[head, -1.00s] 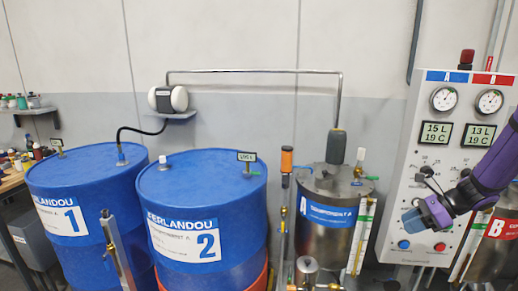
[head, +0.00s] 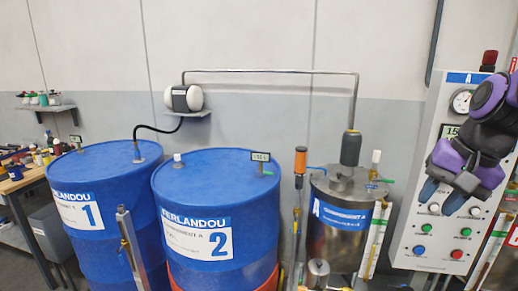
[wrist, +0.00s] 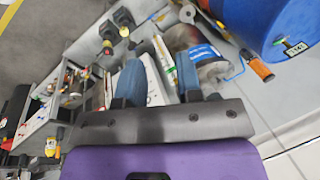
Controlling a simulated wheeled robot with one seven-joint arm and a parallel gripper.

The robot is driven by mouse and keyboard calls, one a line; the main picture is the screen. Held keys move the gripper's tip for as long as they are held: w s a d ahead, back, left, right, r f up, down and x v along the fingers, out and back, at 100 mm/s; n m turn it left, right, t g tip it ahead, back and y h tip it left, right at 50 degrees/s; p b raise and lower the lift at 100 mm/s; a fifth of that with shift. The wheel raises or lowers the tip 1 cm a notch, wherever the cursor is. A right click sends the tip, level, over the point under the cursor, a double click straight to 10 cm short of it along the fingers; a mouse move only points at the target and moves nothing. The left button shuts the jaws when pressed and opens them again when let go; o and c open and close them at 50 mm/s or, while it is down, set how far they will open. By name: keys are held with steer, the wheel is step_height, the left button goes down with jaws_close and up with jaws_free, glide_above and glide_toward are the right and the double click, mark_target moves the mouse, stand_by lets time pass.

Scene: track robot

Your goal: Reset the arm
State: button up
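My purple and black arm reaches in from the right in the head view. My gripper (head: 441,197) hangs in front of the control panel (head: 413,235), its blue fingertips pointing down and apart with nothing between them. In the wrist view my gripper (wrist: 160,82) also shows its two blue fingers spread wide and empty. The arm hides part of the panel's dials and display.
Blue drum 1 (head: 105,175) and blue drum 2 (head: 215,185) stand at left and centre. A steel tank A (head: 335,245) stands between drum 2 and the panel. A pipe (head: 270,71) runs above. A cluttered bench (head: 12,184) is at far left.

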steer(key=s+r+n+t+h, duration=0.2)
steer(key=s+n, duration=0.4)
steer(key=s, duration=0.3)
step_height(320, 180, up, 2)
steer(key=shift+s+a+r+n+t, duration=0.1)
steer(key=shift+s+a+n+t, duration=0.15)
steer(key=shift+a+n+t, duration=0.2)
